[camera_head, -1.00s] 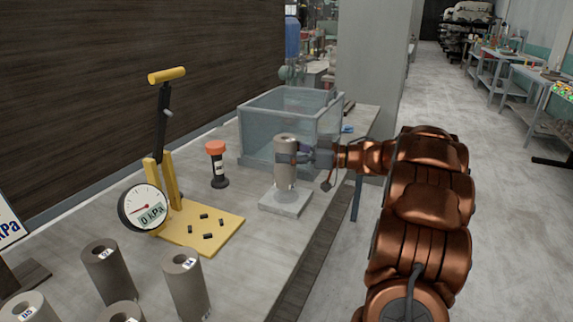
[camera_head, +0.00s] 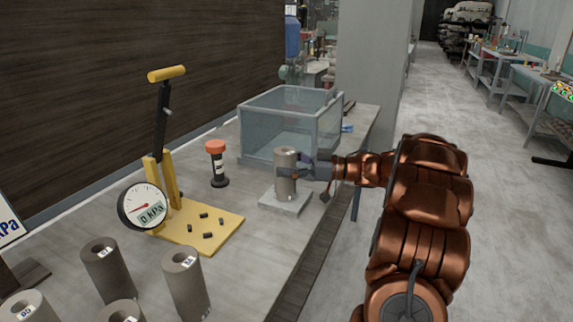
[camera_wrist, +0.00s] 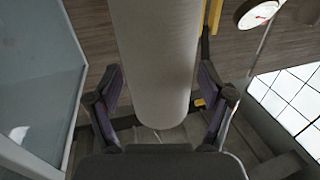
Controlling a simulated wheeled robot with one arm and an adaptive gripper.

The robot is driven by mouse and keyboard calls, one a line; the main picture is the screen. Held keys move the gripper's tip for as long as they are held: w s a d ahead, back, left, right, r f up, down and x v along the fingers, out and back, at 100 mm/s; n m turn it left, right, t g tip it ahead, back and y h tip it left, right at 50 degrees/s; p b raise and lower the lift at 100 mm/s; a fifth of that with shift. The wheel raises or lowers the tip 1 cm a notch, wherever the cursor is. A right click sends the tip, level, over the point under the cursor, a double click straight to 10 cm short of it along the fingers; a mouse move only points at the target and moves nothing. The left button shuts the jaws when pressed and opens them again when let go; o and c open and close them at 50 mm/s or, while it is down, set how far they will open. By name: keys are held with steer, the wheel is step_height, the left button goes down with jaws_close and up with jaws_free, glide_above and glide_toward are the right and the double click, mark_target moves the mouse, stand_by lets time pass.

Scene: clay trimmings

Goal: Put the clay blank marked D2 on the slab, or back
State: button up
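My gripper (camera_head: 293,171) is shut around a grey clay cylinder (camera_head: 285,160), one finger on each side. The cylinder is upright over the pale square slab (camera_head: 302,205) by the table's right edge. Its lower end is at or very near the slab top; I cannot tell whether it bears on it. In the wrist view the same cylinder (camera_wrist: 155,50) stands between the dark fingers. No mark on it is readable. Other grey blanks stand front left: one (camera_head: 107,272), another (camera_head: 186,290) and one (camera_head: 25,309) at the corner, their marks small.
A clear bin (camera_head: 290,137) stands behind the slab. A yellow press (camera_head: 200,235) with a gauge (camera_head: 143,206) reading 0 kPa and several small dark pieces on its base is to the left.

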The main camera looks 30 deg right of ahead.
stand_by(0.3)
steer(key=shift+d+r, duration=0.1)
steer(key=shift+r, duration=0.05)
steer(key=v, duration=1.2)
stand_by(0.4)
